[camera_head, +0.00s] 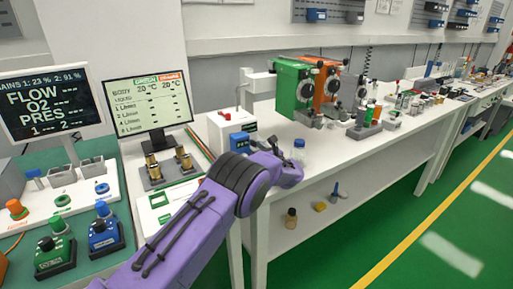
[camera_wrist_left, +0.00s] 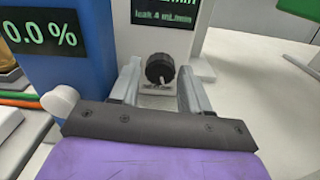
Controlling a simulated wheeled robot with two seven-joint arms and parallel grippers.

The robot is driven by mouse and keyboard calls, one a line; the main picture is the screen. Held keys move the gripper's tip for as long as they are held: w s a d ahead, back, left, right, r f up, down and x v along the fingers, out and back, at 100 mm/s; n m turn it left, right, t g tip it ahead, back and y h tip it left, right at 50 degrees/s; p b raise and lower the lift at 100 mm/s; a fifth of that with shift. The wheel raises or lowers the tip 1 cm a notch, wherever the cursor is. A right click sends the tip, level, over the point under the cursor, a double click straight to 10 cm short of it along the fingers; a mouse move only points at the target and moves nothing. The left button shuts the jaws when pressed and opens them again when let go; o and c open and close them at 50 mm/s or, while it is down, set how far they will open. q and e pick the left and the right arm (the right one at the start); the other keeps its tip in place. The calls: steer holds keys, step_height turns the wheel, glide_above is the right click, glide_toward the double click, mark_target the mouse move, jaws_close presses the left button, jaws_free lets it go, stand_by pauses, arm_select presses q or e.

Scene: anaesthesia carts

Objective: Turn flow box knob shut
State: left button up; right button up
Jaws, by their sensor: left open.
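The flow box (camera_wrist_left: 172,35) is pale with a dark green-lettered display, in the left wrist view. Its round black knob (camera_wrist_left: 159,68) is on the front below the display, with a small light mark at its lower edge. My left gripper (camera_wrist_left: 160,80) is open, with one finger to each side of the knob. There are gaps between knob and fingers in this view; I cannot tell how far the tips are from the box. In the head view my purple left arm reaches to the bench edge, where its gripper is mostly hidden. My right gripper is not in view.
A blue box (camera_wrist_left: 72,50) reading 0.0 % stands close left of the flow box. In the head view, a blue-capped jar (camera_head: 298,150) stands by my left wrist. Green (camera_head: 289,90) and orange (camera_head: 322,85) units stand behind. The green floor (camera_head: 400,230) is open at right.

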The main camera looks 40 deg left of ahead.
arm_select(q)
steer(key=shift+d+f, duration=0.1)
steer(key=c, duration=0.8)
steer(key=shift+o, duration=0.2)
steer(key=shift+f+m+b, duration=0.1)
steer(key=shift+m+b, duration=0.95)
steer(key=shift+m, duration=0.15)
steer(key=shift+m+b, duration=0.5)
steer(key=shift+m, duration=1.7)
